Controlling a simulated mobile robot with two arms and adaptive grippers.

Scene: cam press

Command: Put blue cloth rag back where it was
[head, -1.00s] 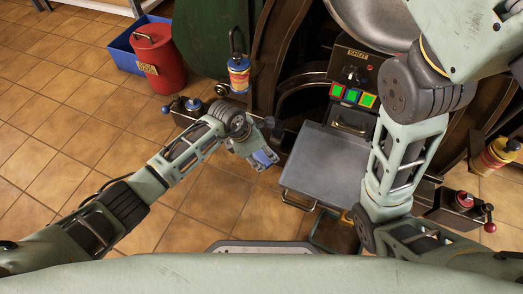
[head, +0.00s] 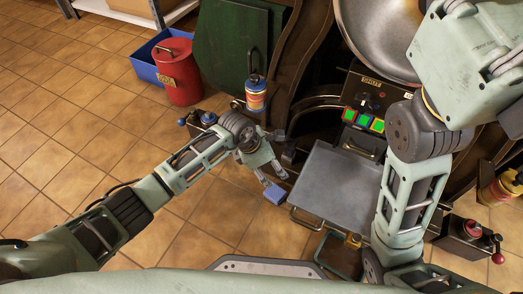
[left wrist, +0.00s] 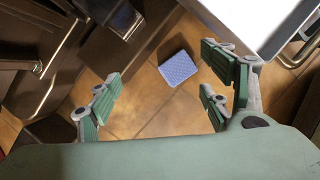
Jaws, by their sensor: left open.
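The blue cloth rag (head: 275,194) shows just past the fingertips of my left gripper (head: 272,177) in the head view. In the left wrist view the rag (left wrist: 179,68) is a small textured blue block shape, beyond and apart from the fingers, against the tiled floor. I cannot tell if it is in the air or lying on the floor. My left gripper (left wrist: 160,98) is open, with green-padded fingers spread wide and nothing between them. My right arm crosses the right of the head view, but its gripper is out of view.
A grey metal tray table (head: 335,188) of the press stands right of my left gripper. A control box with lit buttons (head: 363,120) is behind it. A red canister (head: 174,72), a blue bin (head: 146,68) and a labelled bottle (head: 255,94) stand at the back. Tiled floor is free at left.

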